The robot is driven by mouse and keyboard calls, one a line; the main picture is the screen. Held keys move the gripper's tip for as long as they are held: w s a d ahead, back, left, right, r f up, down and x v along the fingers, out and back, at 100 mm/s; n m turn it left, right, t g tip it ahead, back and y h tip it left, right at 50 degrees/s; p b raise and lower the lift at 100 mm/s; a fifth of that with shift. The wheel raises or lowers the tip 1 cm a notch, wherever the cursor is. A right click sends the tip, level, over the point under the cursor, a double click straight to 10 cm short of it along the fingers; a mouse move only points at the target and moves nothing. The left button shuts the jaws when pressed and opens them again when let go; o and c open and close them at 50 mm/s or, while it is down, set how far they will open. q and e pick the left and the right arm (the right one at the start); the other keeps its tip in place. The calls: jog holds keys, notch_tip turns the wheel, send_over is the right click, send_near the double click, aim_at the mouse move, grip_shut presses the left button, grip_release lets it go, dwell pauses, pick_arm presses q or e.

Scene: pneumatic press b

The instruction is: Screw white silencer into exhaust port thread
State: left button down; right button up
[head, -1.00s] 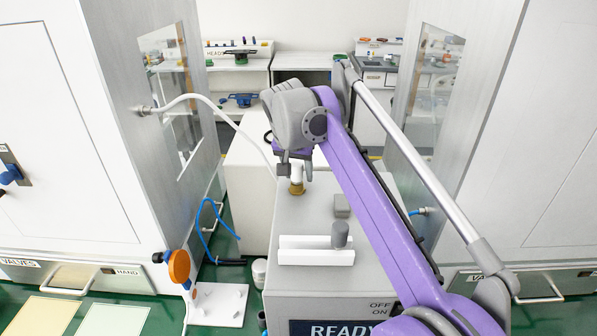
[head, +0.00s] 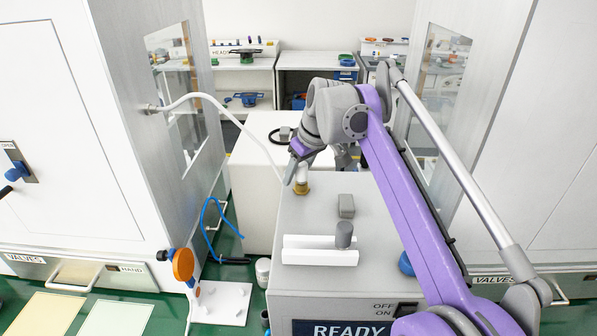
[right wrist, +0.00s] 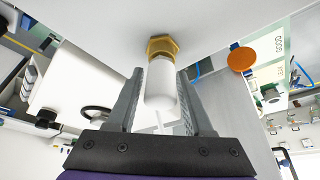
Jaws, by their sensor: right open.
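The white silencer (head: 302,173) stands upright at the brass exhaust port fitting (head: 301,188) on top of the grey press housing (head: 320,215). In the right wrist view, the silencer (right wrist: 161,88) meets the brass hex fitting (right wrist: 162,47); how deep its thread sits cannot be told. My right gripper (head: 294,172) is tilted beside the silencer. In the right wrist view, my right gripper (right wrist: 161,92) is open, with one finger on each side of the silencer. Gaps show between the fingers and the silencer. My left gripper is not in view.
A white slotted block (head: 320,257) with a grey cylinder (head: 344,235) and a small grey block (head: 346,205) are on the housing. A white hose (head: 225,105) runs from the left cabinet towards the port area.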

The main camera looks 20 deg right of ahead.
jog(key=c, duration=0.8)
jog(key=shift+o, duration=0.2)
jog(key=m, duration=0.2)
jog(key=m+h, duration=0.2)
jog(key=m, duration=0.1)
jog(key=shift+d+m, duration=0.3)
jog(key=m, duration=0.2)
jog(key=m+h, duration=0.1)
jog(key=m, duration=0.1)
jog(key=d+m+g+h, duration=0.1)
jog(key=m, duration=0.1)
jog(key=shift+s, duration=0.15)
jog(key=o, duration=0.8)
jog(key=shift+c, duration=0.2)
jog(key=shift+a, duration=0.1)
